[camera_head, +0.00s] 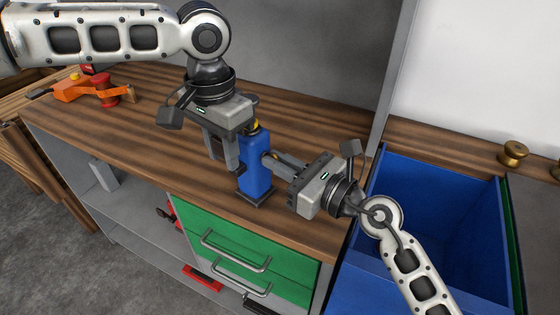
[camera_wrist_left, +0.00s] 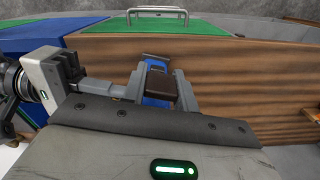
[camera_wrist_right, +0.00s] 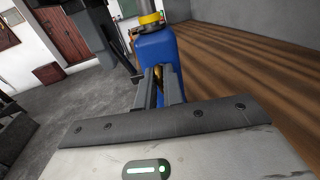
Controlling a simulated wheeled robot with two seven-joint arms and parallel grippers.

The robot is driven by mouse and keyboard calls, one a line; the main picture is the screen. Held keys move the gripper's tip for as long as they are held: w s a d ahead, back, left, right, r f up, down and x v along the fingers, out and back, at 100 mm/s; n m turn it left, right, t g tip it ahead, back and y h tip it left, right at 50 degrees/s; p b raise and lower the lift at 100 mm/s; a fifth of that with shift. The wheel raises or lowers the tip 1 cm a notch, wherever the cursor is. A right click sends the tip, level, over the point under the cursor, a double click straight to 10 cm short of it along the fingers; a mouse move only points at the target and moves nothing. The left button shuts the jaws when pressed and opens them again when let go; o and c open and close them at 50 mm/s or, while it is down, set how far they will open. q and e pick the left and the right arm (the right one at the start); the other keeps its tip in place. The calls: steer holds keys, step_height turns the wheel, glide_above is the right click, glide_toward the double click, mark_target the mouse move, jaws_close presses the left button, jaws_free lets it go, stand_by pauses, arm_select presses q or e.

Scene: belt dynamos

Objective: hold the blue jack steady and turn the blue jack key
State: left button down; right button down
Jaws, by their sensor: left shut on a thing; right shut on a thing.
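The blue jack (camera_head: 254,170) stands upright on a dark foot near the front edge of the wooden bench, with a yellow collar at its top. My left gripper (camera_head: 236,158) comes down from above and is shut on the jack; in the left wrist view its fingers lie either side of the jack (camera_wrist_left: 156,101). My right gripper (camera_head: 272,160) reaches in from the right and is shut at the jack's side, on the jack key. In the right wrist view a small yellow piece of the key (camera_wrist_right: 159,96) shows between the fingers; the rest is hidden.
Green drawers (camera_head: 240,250) with metal handles sit below the bench front. An open blue bin (camera_head: 440,175) is at the right, with brass pieces (camera_head: 512,153) beyond it. An orange tool (camera_head: 80,90) lies at the far left. The bench (camera_head: 140,140) left of the jack is clear.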

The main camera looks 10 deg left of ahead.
arm_select(q)
steer(key=shift+r, duration=0.1)
arm_select(e)
steer(key=shift+m, duration=0.3)
arm_select(q)
steer(key=shift+a, duration=0.1)
arm_select(e)
steer(key=m, duration=1.7)
steer(key=shift+w+d+f, duration=0.15)
steer(key=shift+f, duration=0.05)
steer(key=c, duration=1.5)
jaws_free()
